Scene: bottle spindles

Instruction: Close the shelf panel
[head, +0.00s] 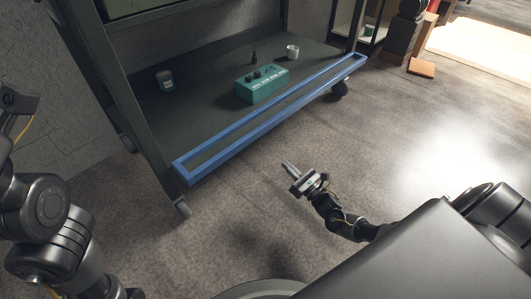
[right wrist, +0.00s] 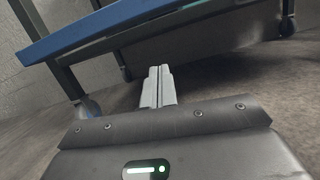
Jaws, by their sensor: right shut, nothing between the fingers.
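The shelf panel (head: 272,118) is a long, narrow blue frame along the front edge of the lower shelf in the head view. It appears folded outward; I cannot tell its exact angle. Its blue edge also crosses the upper left of the right wrist view (right wrist: 90,29). My right gripper (head: 289,166) is in front of and below the panel, apart from it, with its narrow fingers pointing towards the shelf. The fingers (right wrist: 158,86) are together and empty in the right wrist view. My left arm shows at the left edge, but its gripper fingers do not show.
The shelf has caster wheels (head: 183,209). The floor (head: 420,130) at right is clear.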

